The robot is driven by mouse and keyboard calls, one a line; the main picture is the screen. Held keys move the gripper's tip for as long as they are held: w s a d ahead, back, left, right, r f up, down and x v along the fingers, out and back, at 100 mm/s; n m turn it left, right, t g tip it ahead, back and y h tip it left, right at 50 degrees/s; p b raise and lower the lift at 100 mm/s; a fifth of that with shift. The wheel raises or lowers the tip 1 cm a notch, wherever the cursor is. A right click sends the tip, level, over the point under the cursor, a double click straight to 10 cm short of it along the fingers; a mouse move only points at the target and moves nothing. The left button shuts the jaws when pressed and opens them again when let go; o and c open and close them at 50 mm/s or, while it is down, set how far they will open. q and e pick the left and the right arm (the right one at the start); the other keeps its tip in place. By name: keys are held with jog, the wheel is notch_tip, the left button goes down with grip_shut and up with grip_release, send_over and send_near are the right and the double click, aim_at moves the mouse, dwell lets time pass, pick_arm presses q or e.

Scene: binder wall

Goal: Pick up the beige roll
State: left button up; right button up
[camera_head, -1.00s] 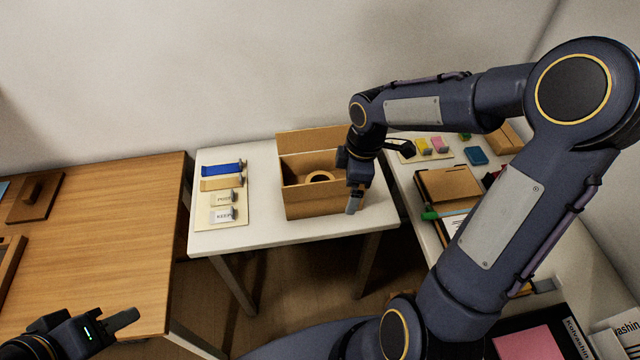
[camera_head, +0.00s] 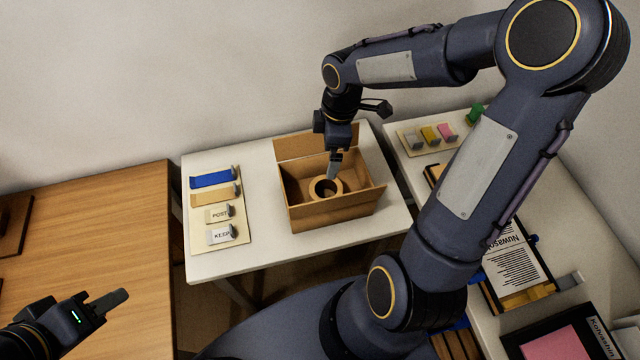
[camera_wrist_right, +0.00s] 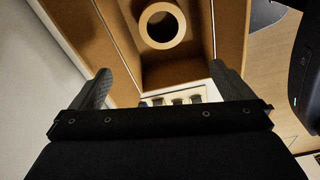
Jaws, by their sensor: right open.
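The beige roll (camera_head: 321,188) lies inside the open cardboard box (camera_head: 331,214) on the white table. It also shows in the right wrist view (camera_wrist_right: 181,12), near the top edge, beyond my fingertips. My right gripper (camera_head: 335,172) points down over the box, just above the roll and toward its back right side. In the right wrist view my right gripper (camera_wrist_right: 160,85) has its two fingers wide apart with nothing between them. My left gripper (camera_head: 118,298) is at the lower left, away from the box, and its finger gap cannot be made out.
The white table (camera_head: 272,244) has free room around the box. A board at its left holds blue and beige strips and POST and KEEP labels (camera_head: 220,214). A wooden table (camera_head: 110,230) stands at left. The right table holds a tray of coloured items (camera_head: 430,135) and papers.

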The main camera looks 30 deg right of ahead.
jog(key=f+b, duration=0.3)
jog(key=f, duration=0.2)
jog(key=f+b, duration=0.3)
jog(key=f, duration=0.3)
jog(key=a+f+b, duration=0.1)
jog(key=f+b, duration=0.2)
jog(key=f, duration=0.3)
jog(key=shift+s+f+b, duration=0.1)
jog(key=shift+s+b, duration=0.1)
jog(key=shift+b, duration=0.15)
pick_arm(q)
notch_tip(320, 180, down, 10)
jog(key=shift+s+f, duration=0.15)
jog(key=shift+s, duration=0.3)
pick_arm(e)
jog(key=shift+d, duration=0.1)
jog(key=c, duration=1)
